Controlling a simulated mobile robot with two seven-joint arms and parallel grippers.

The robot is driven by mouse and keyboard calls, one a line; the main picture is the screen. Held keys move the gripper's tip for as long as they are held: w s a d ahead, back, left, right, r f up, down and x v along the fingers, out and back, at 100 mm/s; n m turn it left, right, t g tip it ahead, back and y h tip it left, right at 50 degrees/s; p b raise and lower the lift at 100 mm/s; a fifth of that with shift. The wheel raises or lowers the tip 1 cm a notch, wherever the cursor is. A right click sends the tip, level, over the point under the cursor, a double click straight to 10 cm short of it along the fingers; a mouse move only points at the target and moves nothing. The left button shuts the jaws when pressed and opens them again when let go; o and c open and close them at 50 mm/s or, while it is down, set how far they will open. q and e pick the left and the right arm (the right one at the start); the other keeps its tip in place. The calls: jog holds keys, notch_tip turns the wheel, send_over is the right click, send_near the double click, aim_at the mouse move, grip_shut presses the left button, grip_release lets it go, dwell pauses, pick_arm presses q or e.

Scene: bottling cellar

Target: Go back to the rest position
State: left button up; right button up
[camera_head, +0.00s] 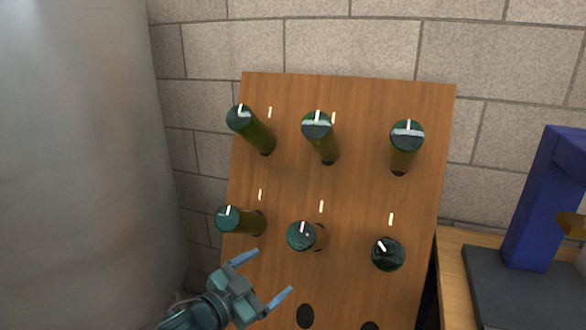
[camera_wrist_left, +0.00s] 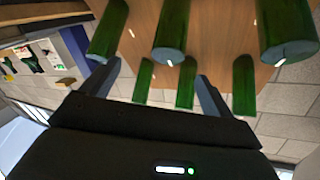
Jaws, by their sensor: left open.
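My left gripper (camera_head: 263,277) is open and empty, in front of the lower part of a wooden riddling board (camera_head: 355,205). It sits below the lower row of green bottles and touches none that I can see. In the left wrist view, its two fingers (camera_wrist_left: 157,88) stand apart with green bottles showing beyond and between them. The upper row holds a left bottle (camera_head: 255,130), a middle bottle (camera_head: 322,140) and a right bottle (camera_head: 405,150). The lower row holds a left bottle (camera_head: 240,220), a middle bottle (camera_head: 303,236) and a right bottle (camera_head: 388,254). My right gripper is not in view.
A large grey metal tank (camera_head: 80,150) stands at the left, near my left arm. Two dark empty holes, one of them here (camera_head: 305,316), show low in the board. At the right, a blue upright device (camera_head: 540,200) with a dark base stands on a wooden bench (camera_head: 452,275).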

pick_arm(q)
jog(key=s+a+f+n+g+y+p, duration=0.1)
jog(key=s+a+f+n+y, duration=0.1)
jog(key=s, duration=0.6)
jog(key=s+a+f+n+g+y+p, duration=0.1)
jog(key=s+a+f+n+y+p, duration=0.1)
jog(key=s+f+n, duration=0.2)
jog(key=s+a+f+n+y+p, duration=0.1)
jog(key=s+a+f+n+y, duration=0.1)
jog(key=s+f, duration=0.5)
jog(key=s+n+y, duration=0.1)
jog(key=s, duration=0.4)
jog(key=shift+s+a+g, duration=0.3)
jog(key=shift+s+g, duration=0.1)
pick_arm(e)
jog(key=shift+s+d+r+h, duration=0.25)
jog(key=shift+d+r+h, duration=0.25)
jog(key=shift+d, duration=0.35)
pick_arm(q)
jog(key=shift+f, duration=0.1)
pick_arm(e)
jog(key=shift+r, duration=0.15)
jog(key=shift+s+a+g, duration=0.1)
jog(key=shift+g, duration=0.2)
